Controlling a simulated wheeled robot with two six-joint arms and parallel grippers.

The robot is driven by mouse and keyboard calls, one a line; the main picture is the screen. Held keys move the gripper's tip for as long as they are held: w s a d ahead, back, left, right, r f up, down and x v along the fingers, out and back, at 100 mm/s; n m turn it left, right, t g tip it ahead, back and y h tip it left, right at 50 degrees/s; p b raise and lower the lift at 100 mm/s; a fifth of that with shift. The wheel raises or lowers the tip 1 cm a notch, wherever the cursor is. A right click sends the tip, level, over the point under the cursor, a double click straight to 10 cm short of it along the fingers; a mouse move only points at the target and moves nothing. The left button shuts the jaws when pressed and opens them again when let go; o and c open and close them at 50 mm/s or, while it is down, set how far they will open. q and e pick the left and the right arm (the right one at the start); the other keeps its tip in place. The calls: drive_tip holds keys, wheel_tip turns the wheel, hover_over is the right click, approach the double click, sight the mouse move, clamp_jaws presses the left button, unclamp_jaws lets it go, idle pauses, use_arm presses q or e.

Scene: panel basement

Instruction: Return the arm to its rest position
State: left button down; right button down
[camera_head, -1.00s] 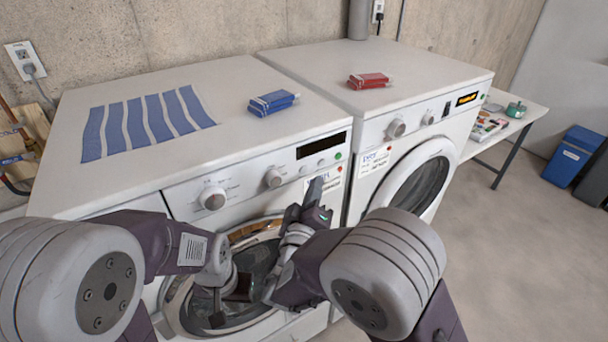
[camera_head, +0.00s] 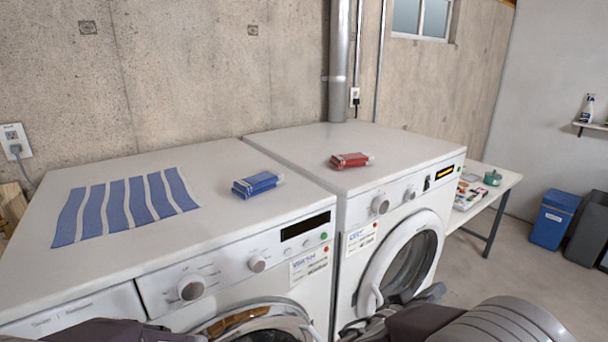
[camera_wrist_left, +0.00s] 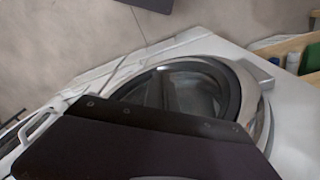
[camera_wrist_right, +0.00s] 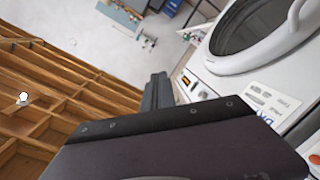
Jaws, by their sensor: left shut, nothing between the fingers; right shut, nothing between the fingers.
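My right gripper (camera_head: 368,326) is low in the head view, in front of the right machine, with its grey and dark arm reaching in from the lower right. In the left wrist view the left fingers (camera_wrist_left: 155,92) show faintly, shut and empty, against a round machine door.
The left machine (camera_head: 215,255) and right machine (camera_head: 395,165) stand side by side against a concrete wall. A striped blue cloth (camera_head: 125,205), blue packs (camera_head: 257,184) and a red pack (camera_head: 350,160) lie on top. A side table (camera_head: 497,188) and blue bin (camera_head: 553,220) stand right.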

drive_tip(key=s+d+f+m+g, duration=0.2)
drive_tip(key=s+d+f+g, duration=0.2)
drive_tip(key=s+d+g, duration=0.15)
drive_tip(key=s+f+m+g+y, duration=0.2)
drive_tip(key=s+f+g+y, duration=0.35)
drive_tip(key=s+f, duration=0.5)
drive_tip(key=a+f+n+t+y, duration=0.1)
drive_tip(key=a+f+n+y, duration=0.1)
drive_tip(key=a+y, duration=0.2)
drive_tip(key=w+a+f+n+t+y, duration=0.1)
drive_tip(key=a+f+n+y, duration=0.2)
drive_tip(key=a, duration=0.7)
drive_tip(key=shift+a+y, duration=0.15)
drive_tip(key=shift+y, duration=0.2)
drive_tip(key=shift+w, duration=0.1)
